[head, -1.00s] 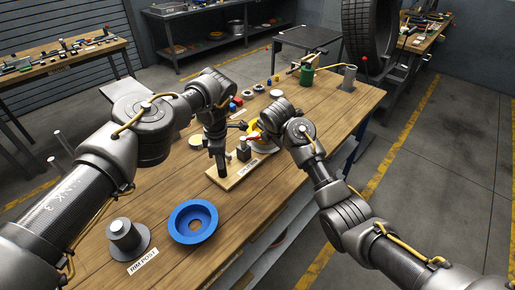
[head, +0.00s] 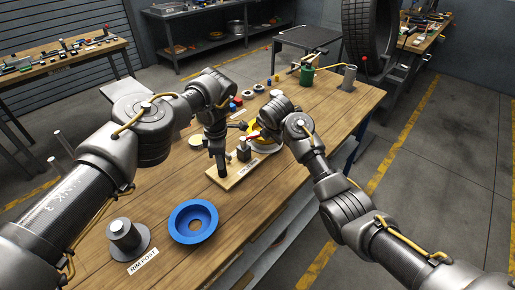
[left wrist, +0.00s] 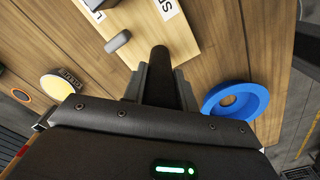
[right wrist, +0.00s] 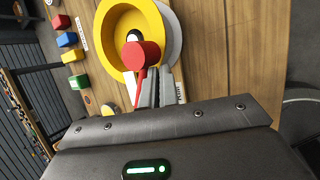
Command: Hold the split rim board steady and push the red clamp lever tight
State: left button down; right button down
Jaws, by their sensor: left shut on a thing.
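The split rim board (head: 228,181) is a pale wooden plate with a label, lying on the bench. My left gripper (head: 219,172) points down and is shut on a dark upright post at the board's near left end. The left wrist view shows the post (left wrist: 160,62) between the fingers. The red clamp lever (head: 253,134) stands by the clamp at the board's far end. In the right wrist view its round red knob (right wrist: 141,56) is just ahead of my right gripper (right wrist: 157,80). The right fingers are close together, beside the lever; contact is unclear. The head view hides these fingertips.
A yellow rim (right wrist: 112,38) lies beyond the lever. A blue ring (head: 193,222) and a grey rim post (head: 125,237) stand on the near bench. Bare bench lies right of the blue ring.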

pick_arm(q)
jog(key=shift+a, duration=0.25)
pick_arm(e)
jog(key=shift+w+d, duration=0.2)
jog(key=shift+d, duration=0.05)
jog(key=shift+w, duration=0.25)
pick_arm(q)
jog(key=shift+d, duration=0.25)
pick_arm(e)
notch_tip(320, 180, up, 8)
jog(key=s, duration=0.2)
jog(key=shift+s+d, duration=0.2)
pick_arm(q)
jog(key=c, duration=1)
grip_release()
jog(key=shift+c, duration=0.2)
